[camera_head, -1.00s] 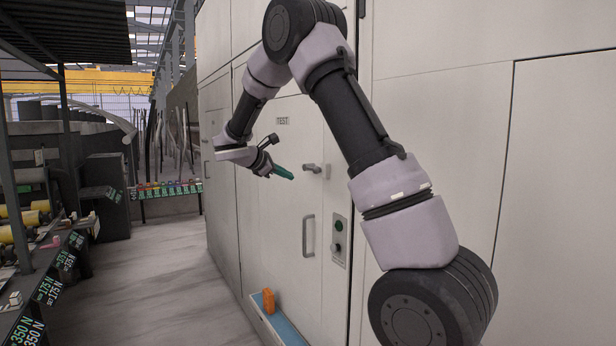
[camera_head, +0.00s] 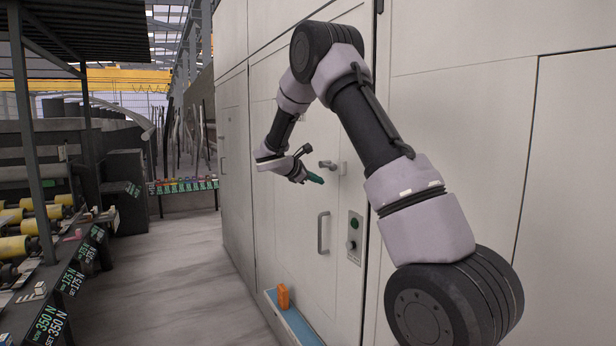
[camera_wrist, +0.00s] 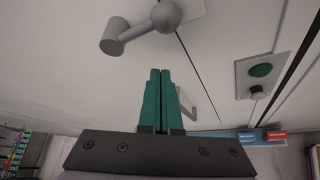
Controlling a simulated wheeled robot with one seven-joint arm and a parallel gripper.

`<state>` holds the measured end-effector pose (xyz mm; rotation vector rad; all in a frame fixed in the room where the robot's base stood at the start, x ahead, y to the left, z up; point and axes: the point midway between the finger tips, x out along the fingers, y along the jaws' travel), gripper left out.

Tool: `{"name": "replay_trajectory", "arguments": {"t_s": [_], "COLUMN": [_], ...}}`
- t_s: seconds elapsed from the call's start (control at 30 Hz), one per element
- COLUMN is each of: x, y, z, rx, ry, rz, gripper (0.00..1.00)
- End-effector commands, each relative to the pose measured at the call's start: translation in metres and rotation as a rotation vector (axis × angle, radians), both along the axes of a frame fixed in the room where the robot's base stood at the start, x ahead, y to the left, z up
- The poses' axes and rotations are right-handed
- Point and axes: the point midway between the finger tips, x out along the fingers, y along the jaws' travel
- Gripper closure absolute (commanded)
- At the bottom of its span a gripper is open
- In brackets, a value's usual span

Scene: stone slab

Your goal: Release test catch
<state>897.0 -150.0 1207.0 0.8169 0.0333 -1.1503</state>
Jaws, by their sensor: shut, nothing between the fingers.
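The catch, a grey lever with a round hub (camera_head: 328,164), is on the pale door panel (camera_head: 292,215). In the wrist view the catch (camera_wrist: 132,37) shows large at the top, its bar reaching left from a ball-shaped hub to a thick cylinder end. My gripper (camera_head: 320,181) has green fingers, which are shut and empty. In the head view the fingertips are just below and left of the catch. In the wrist view the gripper (camera_wrist: 160,72) points up at the panel, with a gap between its tips and the catch. I see no contact.
A vertical pull handle (camera_head: 322,232) is lower on the door. A control plate with a green button (camera_head: 354,225) is to its right. An orange object (camera_head: 283,296) stands on a blue ledge (camera_head: 293,322). Racks with signs (camera_head: 75,275) line the left; the floor between is clear.

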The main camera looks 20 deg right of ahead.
Motion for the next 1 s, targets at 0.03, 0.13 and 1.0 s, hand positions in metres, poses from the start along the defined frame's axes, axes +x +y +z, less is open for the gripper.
{"name": "replay_trajectory", "arguments": {"t_s": [0.03,0.13,1.0], "x": [0.004,-0.005,-0.016], "y": [-0.009,-0.012,-0.018], "z": [-0.005,0.012,0.032], "rx": [0.0,0.001,-0.007], "ry": [0.001,-0.004,0.037], "rz": [-0.004,0.0,0.0], "gripper": [1.0,1.0,1.0]}}
